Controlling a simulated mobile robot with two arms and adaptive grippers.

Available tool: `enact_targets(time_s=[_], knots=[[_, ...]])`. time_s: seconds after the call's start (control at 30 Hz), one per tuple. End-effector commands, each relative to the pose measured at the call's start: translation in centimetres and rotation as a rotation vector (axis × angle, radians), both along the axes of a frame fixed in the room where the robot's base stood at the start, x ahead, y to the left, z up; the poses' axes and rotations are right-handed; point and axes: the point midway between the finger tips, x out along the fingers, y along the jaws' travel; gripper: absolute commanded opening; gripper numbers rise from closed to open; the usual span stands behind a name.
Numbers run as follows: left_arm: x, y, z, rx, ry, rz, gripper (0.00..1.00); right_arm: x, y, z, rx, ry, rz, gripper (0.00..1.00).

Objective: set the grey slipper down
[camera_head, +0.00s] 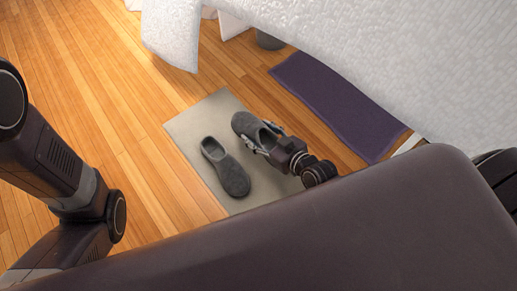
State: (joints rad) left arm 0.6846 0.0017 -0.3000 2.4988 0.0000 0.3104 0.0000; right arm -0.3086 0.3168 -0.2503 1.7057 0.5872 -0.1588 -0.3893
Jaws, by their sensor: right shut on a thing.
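Two grey slippers show in the head view. One grey slipper (225,167) lies on the light grey mat (193,125), with no gripper on it. My right gripper (262,138) is shut on the other grey slipper (245,124), just to the right of the first, over the mat. I cannot tell whether this held slipper touches the mat. The gripper covers part of its right side. My left arm shows at the left edge, but its gripper is out of view.
A dark purple mat (335,103) lies on the wooden floor to the right. A white cover (400,50) hangs across the top right, with a dark grey round object (269,40) beneath its edge. The wooden floor (110,95) at left is clear.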

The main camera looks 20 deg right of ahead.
Motion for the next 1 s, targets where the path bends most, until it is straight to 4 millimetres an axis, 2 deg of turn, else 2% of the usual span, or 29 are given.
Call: enact_targets(time_s=[0.03, 0.1, 0.47, 0.73, 1.0], knots=[[-0.1, 0.0, -1.4, 0.001, -0.001, 0.000, 0.22, 0.0, 0.0, -1.7, -0.001, 0.000, -0.001, 0.28], [-0.3, 0.0, -2.0, 0.001, -0.008, 0.001, 0.22, 0.0, 0.0, -2.6, 0.000, -0.002, -0.001, 0.28], [-0.4, 0.0, -3.3, 0.001, -0.009, 0.000, 0.22, 0.0, 0.0, -4.5, -0.001, 0.000, 0.000, 0.28], [-0.4, 0.0, -6.1, 0.001, -0.010, 0.001, 0.22, 0.0, 0.0, -7.9, 0.000, -0.001, 0.000, 0.28], [-0.4, -0.1, -6.1, 0.002, -0.009, 0.000, 0.22, 0.0, 0.0, -8.0, 0.000, -0.001, -0.001, 0.28]])
